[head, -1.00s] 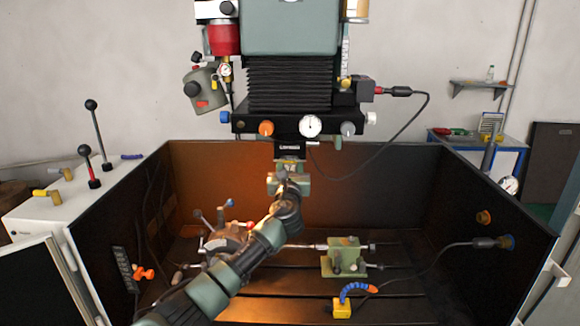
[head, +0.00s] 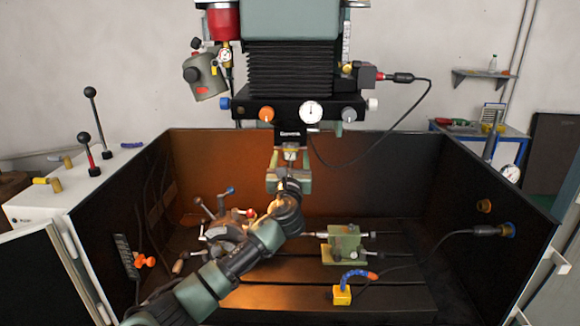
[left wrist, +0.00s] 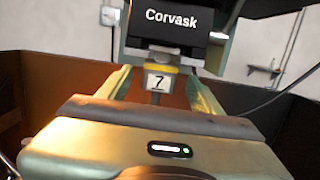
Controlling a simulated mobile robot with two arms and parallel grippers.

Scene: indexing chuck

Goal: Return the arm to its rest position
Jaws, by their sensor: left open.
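My left arm reaches in from the lower left of the head view. My left gripper (head: 290,160) is raised in the middle of the machine enclosure, just below the black spindle head (head: 289,133). In the left wrist view its two fingers (left wrist: 158,88) stand apart. A yellow-edged tag marked 7 (left wrist: 159,80) shows between them, below the block lettered Corvask (left wrist: 172,20). I cannot tell whether the fingers touch it. The indexing chuck (head: 226,226) with its levers sits on the bed, partly hidden behind my arm. My right gripper is not in view.
Dark enclosure walls (head: 489,220) stand around the bed. A green tailstock block (head: 344,243) and a yellow base with a blue hose (head: 342,295) are on the right of the bed. A cable (head: 445,236) runs to the right wall. A lever console (head: 60,195) is at left.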

